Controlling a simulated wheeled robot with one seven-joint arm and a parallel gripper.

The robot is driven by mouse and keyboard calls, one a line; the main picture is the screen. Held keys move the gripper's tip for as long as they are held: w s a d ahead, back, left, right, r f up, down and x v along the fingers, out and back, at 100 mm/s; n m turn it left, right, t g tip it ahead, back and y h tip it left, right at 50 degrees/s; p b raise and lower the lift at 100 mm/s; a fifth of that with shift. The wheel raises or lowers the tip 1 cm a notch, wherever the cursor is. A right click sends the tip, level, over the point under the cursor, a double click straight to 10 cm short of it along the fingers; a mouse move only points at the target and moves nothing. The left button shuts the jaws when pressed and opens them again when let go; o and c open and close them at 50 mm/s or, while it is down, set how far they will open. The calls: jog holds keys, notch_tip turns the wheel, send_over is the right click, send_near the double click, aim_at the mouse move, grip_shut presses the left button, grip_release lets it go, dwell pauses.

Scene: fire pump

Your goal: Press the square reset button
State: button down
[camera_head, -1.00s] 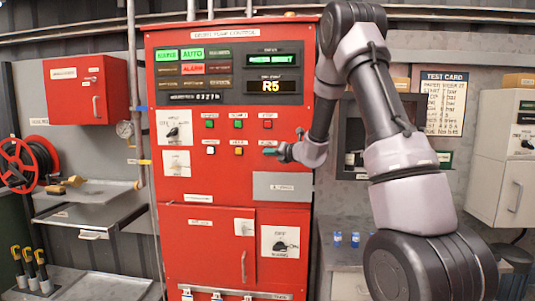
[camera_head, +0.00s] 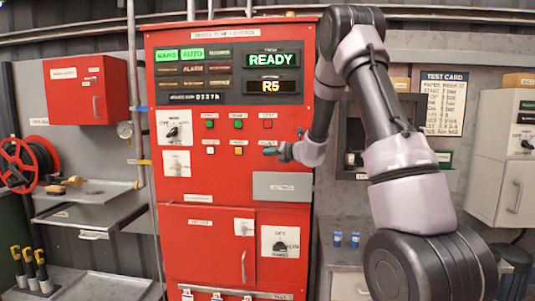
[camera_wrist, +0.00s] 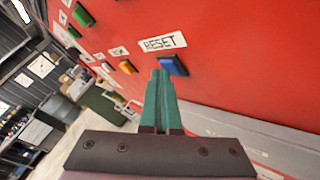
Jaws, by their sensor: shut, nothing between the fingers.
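The blue square reset button (camera_wrist: 174,66) sits on the red panel under a white RESET label (camera_wrist: 163,42) in the wrist view. My gripper (camera_wrist: 161,74) is shut and empty, its teal fingers together. Its tips are at the button and cover part of its left side. I cannot tell whether they touch it. In the head view my gripper (camera_head: 270,151) is at the right end of the lower button row, and its fingers hide the reset button there. The upper display (camera_head: 272,60) on the panel reads READY in green, and the lower display (camera_head: 271,87) reads R5.
An orange button (camera_head: 238,151) and a white button (camera_head: 211,150) lie left of my gripper. Green and red buttons (camera_head: 268,124) are in the row above. A grey plate (camera_head: 282,187) is below. Rotary switches and a hose reel (camera_head: 22,165) are farther left.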

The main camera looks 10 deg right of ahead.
dwell(0.3)
jog(key=shift+s+a, duration=0.25)
jog(key=shift+s, duration=0.65)
jog(key=shift+s+a, duration=0.25)
jog(key=shift+s, duration=0.55)
jog(key=shift+s+a, duration=0.3)
jog(key=shift+s, duration=0.45)
jog(key=shift+s+a, duration=0.25)
jog(key=shift+s, duration=0.55)
